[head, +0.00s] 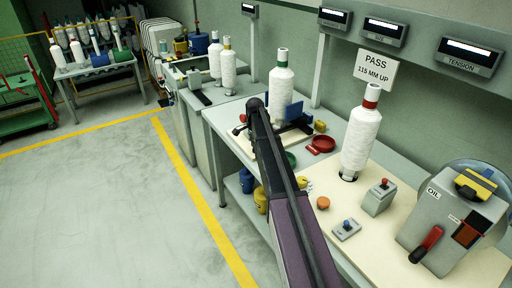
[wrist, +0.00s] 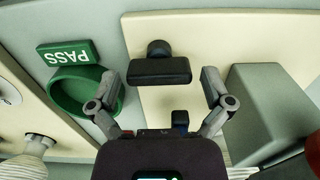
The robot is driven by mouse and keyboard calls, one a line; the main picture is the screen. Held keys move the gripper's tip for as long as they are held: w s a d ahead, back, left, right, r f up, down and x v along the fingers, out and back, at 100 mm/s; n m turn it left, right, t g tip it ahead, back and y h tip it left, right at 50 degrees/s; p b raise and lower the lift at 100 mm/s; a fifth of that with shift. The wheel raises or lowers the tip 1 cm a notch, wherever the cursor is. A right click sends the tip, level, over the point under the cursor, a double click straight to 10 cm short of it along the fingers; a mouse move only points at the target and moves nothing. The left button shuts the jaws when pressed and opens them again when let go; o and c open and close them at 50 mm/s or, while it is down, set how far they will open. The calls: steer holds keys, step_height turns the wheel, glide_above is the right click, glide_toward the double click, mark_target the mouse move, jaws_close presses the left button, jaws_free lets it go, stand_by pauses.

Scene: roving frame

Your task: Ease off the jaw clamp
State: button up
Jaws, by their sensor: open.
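In the wrist view, a black bar-shaped handle (wrist: 160,70) with a round black end lies over a cream board. My gripper (wrist: 160,76) is open, one finger on each side of the bar, with gaps between bar and fingers. I cannot tell for sure that this bar belongs to the jaw clamp. In the head view, a dark clamp-like fixture (head: 291,134) with a blue block (head: 293,112) stands on the bench by a white yarn cone (head: 281,92). My arm covers part of this area, and my gripper cannot be made out there.
A green dish (wrist: 65,107) with a PASS label is left of my gripper; a grey block (wrist: 262,115) is close on the right. Another yarn cone (head: 361,133), a red dish (head: 323,143) and a grey oil unit (head: 446,222) stand on the bench. The floor left is clear.

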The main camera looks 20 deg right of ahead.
stand_by(0.3)
steer(key=c, duration=1)
steer(key=shift+o, duration=0.2)
